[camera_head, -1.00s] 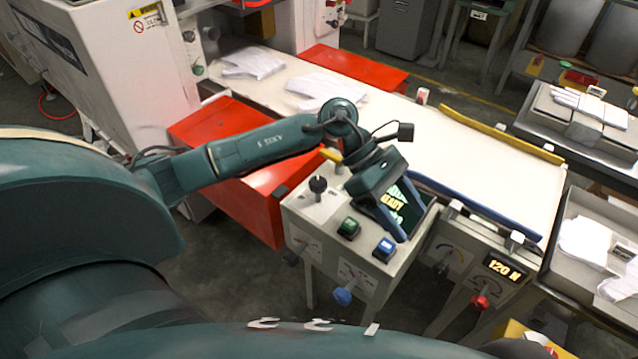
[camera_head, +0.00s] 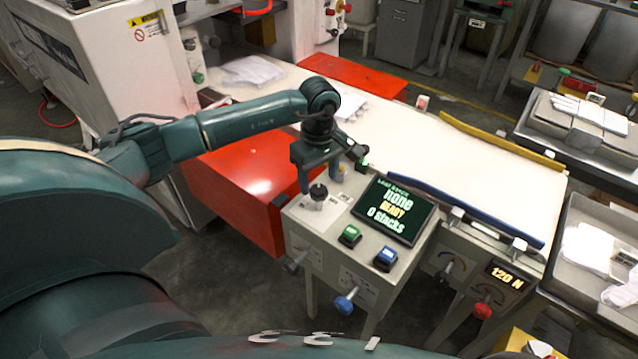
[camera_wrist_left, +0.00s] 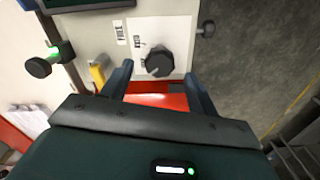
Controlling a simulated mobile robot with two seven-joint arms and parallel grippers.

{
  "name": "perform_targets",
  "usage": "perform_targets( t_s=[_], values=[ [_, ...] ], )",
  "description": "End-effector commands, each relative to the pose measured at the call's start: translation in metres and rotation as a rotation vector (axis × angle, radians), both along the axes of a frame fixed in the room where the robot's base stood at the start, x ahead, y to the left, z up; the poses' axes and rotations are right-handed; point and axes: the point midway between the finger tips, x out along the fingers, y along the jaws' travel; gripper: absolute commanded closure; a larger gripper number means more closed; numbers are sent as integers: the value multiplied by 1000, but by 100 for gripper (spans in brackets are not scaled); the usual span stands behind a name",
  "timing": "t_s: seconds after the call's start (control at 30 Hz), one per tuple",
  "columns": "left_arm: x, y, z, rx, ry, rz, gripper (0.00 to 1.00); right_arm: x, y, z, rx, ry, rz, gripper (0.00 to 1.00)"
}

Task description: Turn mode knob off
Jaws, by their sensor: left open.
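A black knob (camera_head: 318,192) stands on a pale plate at the left of the control box's top. It also shows in the left wrist view (camera_wrist_left: 159,62), with small printed labels on the plate beside it. My left gripper (camera_head: 321,178) is open over that end of the box. In the left wrist view its two fingers (camera_wrist_left: 160,76) point toward the knob, one on each side. Contact with the knob cannot be told. The knob's exact pointer setting is too small to read. My right gripper is not in view.
A screen (camera_head: 394,210) reads "none READY 0 stacks". A green button (camera_head: 349,236) and a blue button (camera_head: 385,258) sit before it. A blue knob (camera_head: 345,303) is on the box's front. A red panel (camera_head: 240,185) lies left, and a pale belt (camera_head: 430,150) runs behind.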

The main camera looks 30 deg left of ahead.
Motion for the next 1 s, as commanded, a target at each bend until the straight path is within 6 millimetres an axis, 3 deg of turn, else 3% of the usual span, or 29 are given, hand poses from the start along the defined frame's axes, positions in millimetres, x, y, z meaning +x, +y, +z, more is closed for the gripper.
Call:
perform_targets(
  t_s=[0.2,0.57,1.0],
  values=[
    [0,0,-26,-1,1,0,41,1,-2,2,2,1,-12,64],
    [0,0,-32,0,-1,0,41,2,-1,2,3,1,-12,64],
    [0,0,-32,0,-1,0,75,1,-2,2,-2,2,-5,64]
  ],
)
